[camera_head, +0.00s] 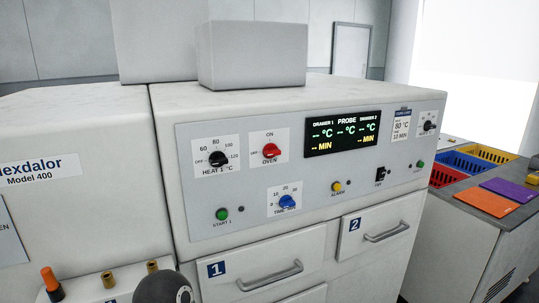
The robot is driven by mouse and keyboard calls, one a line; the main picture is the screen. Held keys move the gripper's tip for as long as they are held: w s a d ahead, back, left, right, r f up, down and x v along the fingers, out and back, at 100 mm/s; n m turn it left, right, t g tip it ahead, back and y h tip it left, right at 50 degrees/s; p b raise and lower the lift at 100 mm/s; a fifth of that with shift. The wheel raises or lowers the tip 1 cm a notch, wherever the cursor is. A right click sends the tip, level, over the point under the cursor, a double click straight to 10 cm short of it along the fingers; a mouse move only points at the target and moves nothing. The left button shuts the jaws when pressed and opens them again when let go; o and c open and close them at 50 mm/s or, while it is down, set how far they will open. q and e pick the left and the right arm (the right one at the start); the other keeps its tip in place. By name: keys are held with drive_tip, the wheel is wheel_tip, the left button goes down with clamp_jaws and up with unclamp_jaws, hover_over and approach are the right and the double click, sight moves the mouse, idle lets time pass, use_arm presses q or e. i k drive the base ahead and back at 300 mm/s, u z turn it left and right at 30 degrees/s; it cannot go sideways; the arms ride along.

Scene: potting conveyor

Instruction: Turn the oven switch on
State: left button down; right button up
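The oven switch (271,151) is a red knob on a white plate marked OVEN, on the upper left of the sloping grey control panel (330,185). ON is printed above the knob and OFF to its left. The knob's pointer looks turned left towards OFF, but it is small. Nothing touches the switch. Neither of my grippers shows in the head view.
A black HEAT 1 knob (218,158) sits left of the switch and a blue TIME knob (287,202) below it. A display (342,132) is to the right. Drawer handles (270,276) stick out below.

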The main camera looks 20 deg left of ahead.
sight(271, 150)
drive_tip(key=u, duration=0.05)
drive_tip(key=i, duration=0.9)
drive_tip(key=z, duration=0.1)
